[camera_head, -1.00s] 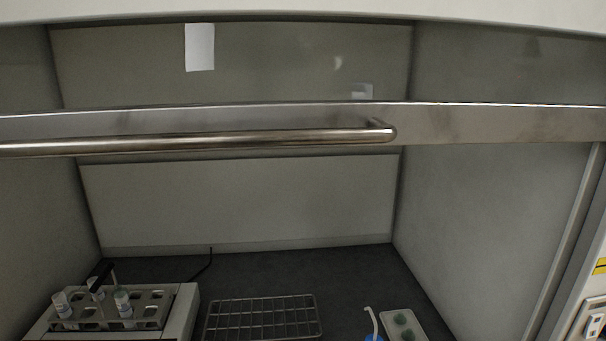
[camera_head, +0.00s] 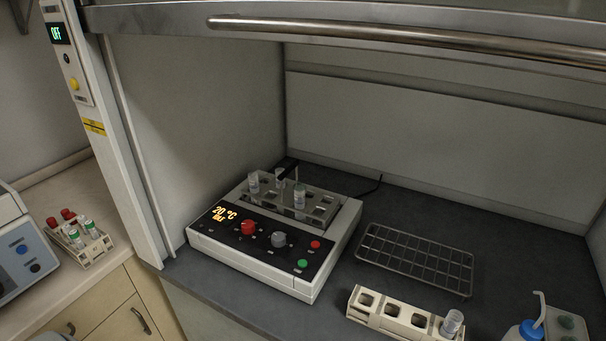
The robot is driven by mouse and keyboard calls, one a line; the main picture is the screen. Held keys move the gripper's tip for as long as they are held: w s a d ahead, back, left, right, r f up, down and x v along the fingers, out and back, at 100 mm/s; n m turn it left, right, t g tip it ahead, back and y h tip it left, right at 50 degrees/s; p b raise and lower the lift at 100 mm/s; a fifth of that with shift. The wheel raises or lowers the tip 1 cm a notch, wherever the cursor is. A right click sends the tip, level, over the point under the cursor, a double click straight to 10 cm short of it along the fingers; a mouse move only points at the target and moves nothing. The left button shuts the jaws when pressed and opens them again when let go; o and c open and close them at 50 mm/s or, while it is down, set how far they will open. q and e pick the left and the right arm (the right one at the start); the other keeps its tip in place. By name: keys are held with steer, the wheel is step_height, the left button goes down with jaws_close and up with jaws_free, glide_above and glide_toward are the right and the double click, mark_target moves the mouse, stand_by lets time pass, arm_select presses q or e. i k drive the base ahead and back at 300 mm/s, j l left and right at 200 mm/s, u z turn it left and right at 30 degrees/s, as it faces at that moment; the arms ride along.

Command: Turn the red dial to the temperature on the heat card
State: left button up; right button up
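The heater block (camera_head: 262,278) stands on the dark floor of the fume hood, left of the middle. Its black front panel carries the red dial (camera_head: 247,227), a grey knob (camera_head: 279,239), a small red button (camera_head: 315,244) and a green button (camera_head: 302,263). Its display (camera_head: 222,213) reads 20 °C in orange, with a smaller word under it that looks like "OFF". A metal rack on top holds several vials (camera_head: 299,196). I cannot make out the heat card in the current view. Neither of my grippers is in view.
The raised sash with its long handle (camera_head: 400,39) crosses the top. A wire rack (camera_head: 415,259), a beige vial holder (camera_head: 391,318) and a blue-capped bottle (camera_head: 525,330) stand to the right. The hood's left post (camera_head: 118,140) separates a side bench with a tube rack (camera_head: 80,243).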

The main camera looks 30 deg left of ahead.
mark_target(247, 226)
steer(key=u, duration=1.3)
